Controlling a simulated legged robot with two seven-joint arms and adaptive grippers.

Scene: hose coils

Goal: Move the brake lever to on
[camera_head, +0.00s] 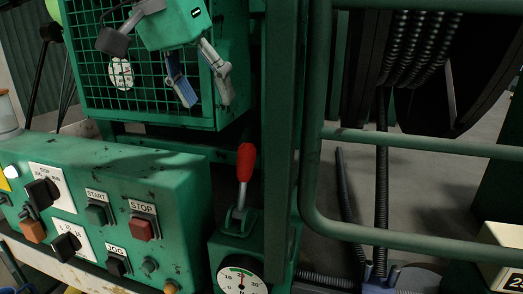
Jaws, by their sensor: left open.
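The lever has a red grip (246,161) on a metal shaft and stands nearly upright on a green pedestal (238,249), low in the middle of the head view. No on or off marking can be read beside it. My left gripper (207,99) hangs at the upper left, with its two fingers apart and nothing between them. It is above and to the left of the red grip, clear of it, and in front of a green mesh cage. My right gripper is not in view.
A green control panel (100,185) with knobs and START, STOP and JOG buttons stands left of the lever. A round dial (239,279) sits below it. A green post (281,130) rises close on its right. Green rails (420,145) and dark hoses (382,180) are further right.

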